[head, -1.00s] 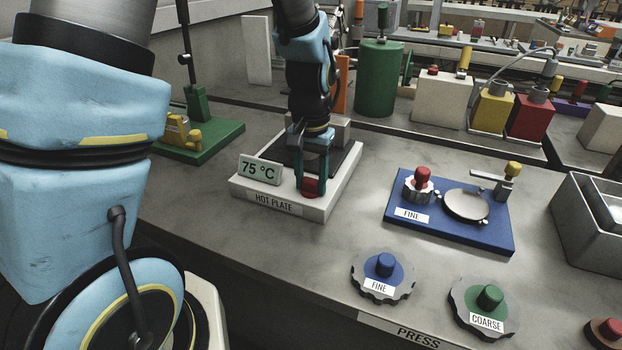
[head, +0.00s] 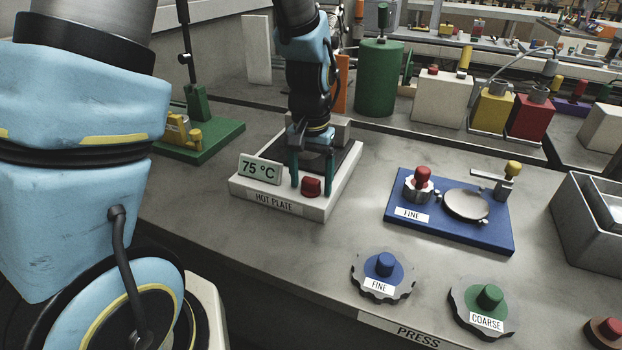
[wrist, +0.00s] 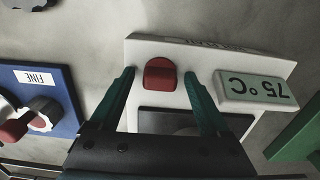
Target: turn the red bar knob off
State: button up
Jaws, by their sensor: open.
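The red bar knob (head: 311,187) sits on the front part of the white hot plate (head: 318,207), right of the display (head: 260,169), which reads 75 °C. My gripper (head: 312,188) is open above the hot plate, just behind the knob in the head view. In the wrist view, the red knob (wrist: 160,74) lies between the two teal fingers (wrist: 160,78), with a gap on each side. The fingers do not touch it there. Which way the bar points is hard to tell.
A blue board (head: 450,228) labelled FINE, with another red-topped knob (head: 422,182), lies to the right. Blue (head: 385,268) and green (head: 489,299) knobs stand near the front edge. A green stand (head: 200,142) is at the left. Bare bench lies between hot plate and blue board.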

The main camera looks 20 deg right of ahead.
aim_at(310, 179)
notch_tip(310, 179, up, 11)
jog(key=b, duration=0.1)
dwell(0.4)
jog(key=shift+f, duration=0.1)
jog(key=a+f+n, duration=0.2)
jog(key=a+n, duration=0.1)
jog(key=a, duration=0.9)
jog(key=w+a+f+n+t, duration=0.1)
jog(key=a+f+n, duration=0.2)
jog(key=a, duration=1)
jog(key=shift+w+f+n+t, duration=0.25)
jog(key=shift+f+n+t, duration=0.1)
jog(key=shift+n, duration=0.25)
